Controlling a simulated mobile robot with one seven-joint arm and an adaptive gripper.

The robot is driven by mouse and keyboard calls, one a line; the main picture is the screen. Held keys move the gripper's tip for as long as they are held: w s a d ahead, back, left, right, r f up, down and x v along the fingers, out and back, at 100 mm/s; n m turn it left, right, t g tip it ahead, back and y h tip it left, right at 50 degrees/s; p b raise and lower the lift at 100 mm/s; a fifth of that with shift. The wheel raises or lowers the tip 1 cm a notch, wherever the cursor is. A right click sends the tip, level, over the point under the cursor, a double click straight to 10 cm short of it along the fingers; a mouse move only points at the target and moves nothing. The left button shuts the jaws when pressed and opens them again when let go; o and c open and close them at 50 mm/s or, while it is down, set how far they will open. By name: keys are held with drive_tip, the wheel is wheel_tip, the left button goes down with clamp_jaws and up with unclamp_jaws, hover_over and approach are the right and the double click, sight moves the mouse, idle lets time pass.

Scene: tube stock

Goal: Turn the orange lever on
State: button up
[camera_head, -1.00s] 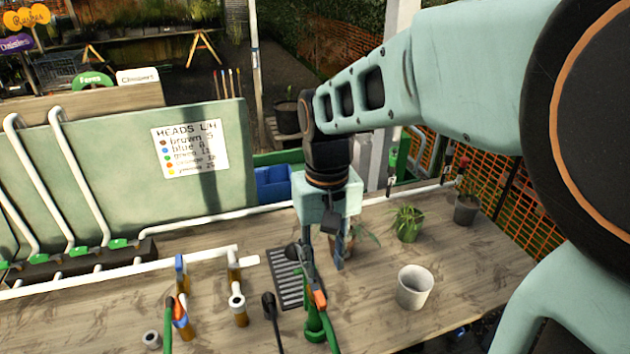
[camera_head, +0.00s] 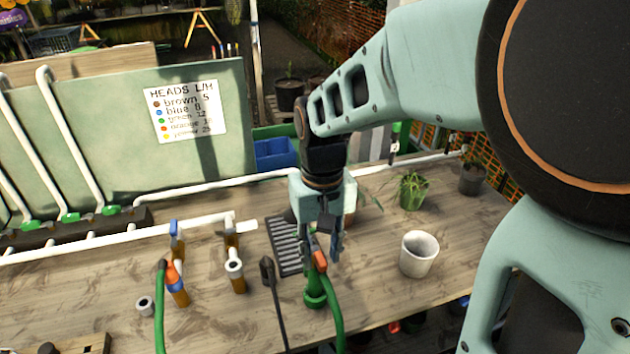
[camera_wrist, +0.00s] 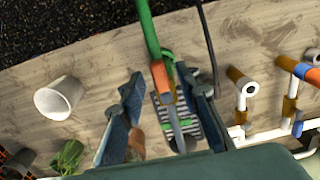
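An orange lever-like piece (camera_head: 319,261) sits at the top of a green upright fitting (camera_head: 315,291) on the bench, beside a green hose. In the wrist view the orange piece (camera_wrist: 161,80) lies between my fingertips, with a grey shaft running from it. My gripper (camera_head: 321,249) points down over it, its fingers apart on either side and empty. In the wrist view my gripper (camera_wrist: 160,84) is open, with a blue finger left and right of the orange piece. I cannot tell whether a finger touches it. The gripper partly hides the piece in the head view.
A black grate (camera_head: 285,247) lies under the gripper. A black-headed tool (camera_head: 269,275) leans just left. A white pot (camera_head: 418,255) and a green plant (camera_head: 411,190) stand to the right. White pipes (camera_head: 110,240) and an orange-and-blue fitting (camera_head: 176,283) stand left.

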drive_tip(key=shift+f, duration=0.2)
drive_tip(key=shift+c, duration=0.5)
clamp_jaws()
drive_tip(key=shift+d+n, duration=0.1)
drive_tip(key=shift+n, duration=0.2)
drive_tip(key=shift+w+d+n, duration=0.4)
drive_tip(key=shift+w+n, duration=0.35)
drive_tip(key=shift+n, duration=2.1)
drive_tip(key=shift+w+d+n, duration=0.35)
drive_tip(key=shift+w+n, duration=0.4)
drive_tip(key=shift+n, duration=2.15)
drive_tip(key=shift+w+d+n, duration=0.4)
drive_tip(key=shift+w+n, duration=0.35)
drive_tip(key=shift+n, duration=2.1)
